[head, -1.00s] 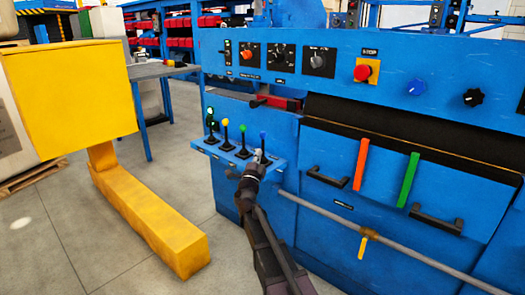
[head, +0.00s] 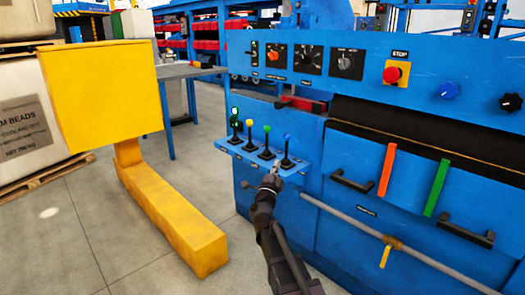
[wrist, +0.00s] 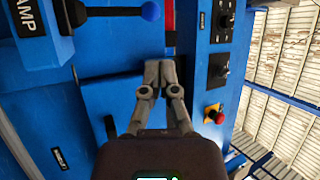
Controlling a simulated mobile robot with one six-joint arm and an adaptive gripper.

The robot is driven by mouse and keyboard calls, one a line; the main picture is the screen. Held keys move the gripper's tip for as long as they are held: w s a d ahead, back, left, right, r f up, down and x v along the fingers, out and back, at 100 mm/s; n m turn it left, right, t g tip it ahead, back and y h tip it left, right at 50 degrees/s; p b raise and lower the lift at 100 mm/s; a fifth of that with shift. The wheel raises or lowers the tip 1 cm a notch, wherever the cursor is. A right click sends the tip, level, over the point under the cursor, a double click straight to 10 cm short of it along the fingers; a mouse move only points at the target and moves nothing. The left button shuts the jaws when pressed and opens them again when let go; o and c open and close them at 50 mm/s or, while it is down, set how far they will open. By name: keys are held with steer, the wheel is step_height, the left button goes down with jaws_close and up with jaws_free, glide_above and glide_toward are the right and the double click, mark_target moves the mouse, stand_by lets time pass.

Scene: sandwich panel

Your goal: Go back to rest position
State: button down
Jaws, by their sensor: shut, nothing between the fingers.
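My gripper (head: 275,172) is shut and empty in the head view, just below and in front of the small blue shelf of levers on the blue machine panel (head: 350,150). The blue lever knob (wrist: 150,11) shows near the top of the wrist view, apart from the fingertips. Whether the gripper touches the shelf edge is hard to tell.
A yellow column and foot (head: 172,215) stand on the floor at left. A grey pipe with a yellow valve handle (head: 385,257) runs along the machine's lower front. Black handles (head: 463,234) stick out. The grey floor (head: 110,240) between is clear.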

steer(key=s+a+f+n+g+y+p, duration=0.5)
steer(key=s+f+n+g+y+p, duration=0.4)
steer(key=n+y, duration=0.6)
steer(key=s+d+f+n+g+h+p, duration=0.1)
steer(key=s+d+n+g+h+p, duration=0.2)
steer(key=s+d+g, duration=0.5)
steer(key=s+d+f+n+g+h+p, duration=0.1)
steer(key=s+f+n+g+h+p, duration=0.2)
steer(key=s, duration=0.9)
step_height(320, 180, up, 38)
steer(key=g+p, duration=0.1)
steer(key=p, duration=3.5)
steer(key=shift+r+m+p, duration=0.2)
steer(key=shift+m+p, duration=0.15)
steer(key=shift+m, duration=0.05)
